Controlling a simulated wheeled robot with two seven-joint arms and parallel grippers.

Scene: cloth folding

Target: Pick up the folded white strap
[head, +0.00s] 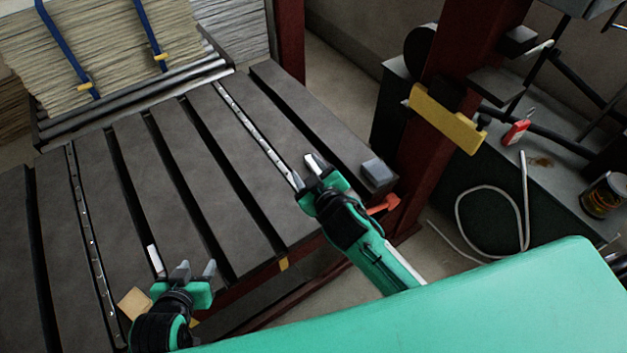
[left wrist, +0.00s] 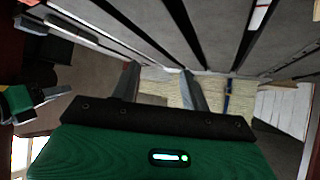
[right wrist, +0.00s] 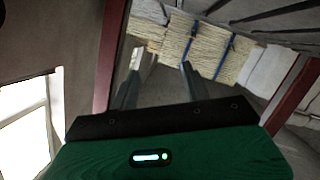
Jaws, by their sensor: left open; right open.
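The slatted table (head: 215,150) has dark gaps and metal rails. A tan block (head: 134,303) lies near the left gripper, and a grey block (head: 377,172) sits at the right corner. Strapped stacked sheets (head: 115,50) stand at the back. A red post (head: 440,100) rises at right.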

